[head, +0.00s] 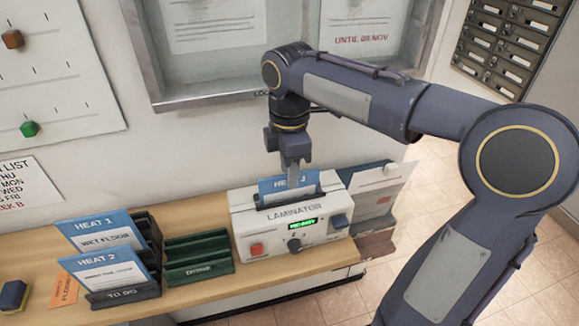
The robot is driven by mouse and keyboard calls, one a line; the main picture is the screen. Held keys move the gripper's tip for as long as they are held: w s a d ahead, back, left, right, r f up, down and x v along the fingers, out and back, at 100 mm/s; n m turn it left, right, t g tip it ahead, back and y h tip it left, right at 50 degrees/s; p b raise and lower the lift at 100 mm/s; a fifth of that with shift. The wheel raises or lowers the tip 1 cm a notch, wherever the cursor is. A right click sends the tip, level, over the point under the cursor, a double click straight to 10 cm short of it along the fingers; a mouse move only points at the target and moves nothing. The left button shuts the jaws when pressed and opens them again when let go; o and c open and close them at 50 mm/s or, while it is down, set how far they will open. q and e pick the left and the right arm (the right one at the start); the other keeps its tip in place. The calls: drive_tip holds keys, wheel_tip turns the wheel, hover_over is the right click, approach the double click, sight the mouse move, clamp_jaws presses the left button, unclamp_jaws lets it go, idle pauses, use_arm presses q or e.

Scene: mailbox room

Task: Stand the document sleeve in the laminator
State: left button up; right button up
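A blue and white document sleeve (275,187) stands upright in the top slot of the white laminator (259,226). Its blue top edge bears a partly hidden label. My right gripper (293,178) points down from above, with its fingers at the sleeve's top edge and overlapping part of it. The gap between the fingers does not show, so I cannot tell whether they are shut on the sleeve. The laminator has a red button, a dark knob and a lit green display. My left gripper is not in view.
Two blue sleeves, HEAT 1 (93,224) and HEAT 2 (97,256), stand in dark racks at left. An empty green rack (199,270) sits between them and the laminator. A grey holder with papers (378,197) is at right. A framed noticeboard (190,94) hangs behind.

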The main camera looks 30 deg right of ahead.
drive_tip(key=shift+r, duration=0.1)
wheel_tip(320, 180, up, 8)
drive_tip(key=shift+f+p, duration=0.15)
drive_tip(key=shift+p, duration=0.3)
idle(0.6)
